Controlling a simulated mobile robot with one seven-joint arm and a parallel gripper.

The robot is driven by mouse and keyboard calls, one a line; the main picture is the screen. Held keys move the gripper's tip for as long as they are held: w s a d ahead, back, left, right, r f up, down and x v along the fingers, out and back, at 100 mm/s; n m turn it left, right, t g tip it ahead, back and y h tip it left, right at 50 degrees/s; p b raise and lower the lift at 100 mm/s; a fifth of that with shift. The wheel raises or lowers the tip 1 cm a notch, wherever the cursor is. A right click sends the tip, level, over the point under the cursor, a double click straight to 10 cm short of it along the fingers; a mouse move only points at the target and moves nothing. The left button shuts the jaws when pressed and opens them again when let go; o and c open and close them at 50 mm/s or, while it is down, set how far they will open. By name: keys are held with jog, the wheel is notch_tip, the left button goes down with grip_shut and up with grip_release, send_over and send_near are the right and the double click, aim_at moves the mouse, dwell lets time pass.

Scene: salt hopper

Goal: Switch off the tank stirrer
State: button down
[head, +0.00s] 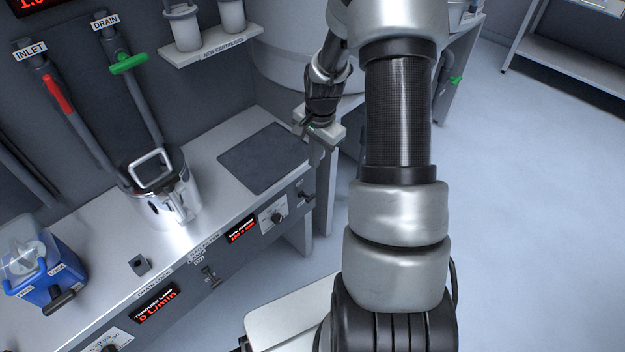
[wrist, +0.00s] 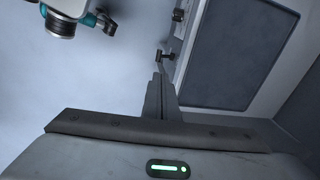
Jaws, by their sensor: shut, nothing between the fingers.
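My gripper shows in the wrist view, its fingers (wrist: 160,88) together and empty. In the head view its pale body with a small green light (head: 320,125) is at the right end of the bench, the fingertips not clearly seen. A small black lever (wrist: 164,56) is just beyond the fingertips in the wrist view; I cannot tell if they touch. In the head view a black lever (head: 305,197) sticks out of the bench front near its right end, beside a dark knob (head: 278,217) on a white plate. I cannot read which control belongs to the stirrer.
The bench carries a dark mat (head: 262,158), a steel pot (head: 165,190) and a blue device (head: 38,262). Red displays (head: 240,230) are on its front. A large pale tank (head: 275,65) stands behind the gripper.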

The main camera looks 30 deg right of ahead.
aim_at(311, 196)
notch_tip(311, 196, down, 2)
jog(key=shift+w+d+f+m, duration=0.1)
jog(key=shift+d+m, duration=0.05)
jog(key=shift+m, duration=0.25)
jog(key=f+b, duration=0.1)
jog(key=f, duration=0.3)
jog(key=w+f+b, duration=0.1)
jog(key=f, duration=0.4)
jog(key=f+b, duration=0.1)
jog(key=f, duration=0.3)
jog(key=shift+w+a+f, duration=0.25)
jog(key=shift+f, duration=0.15)
jog(key=shift+f+b, duration=0.15)
jog(key=shift+b, duration=0.2)
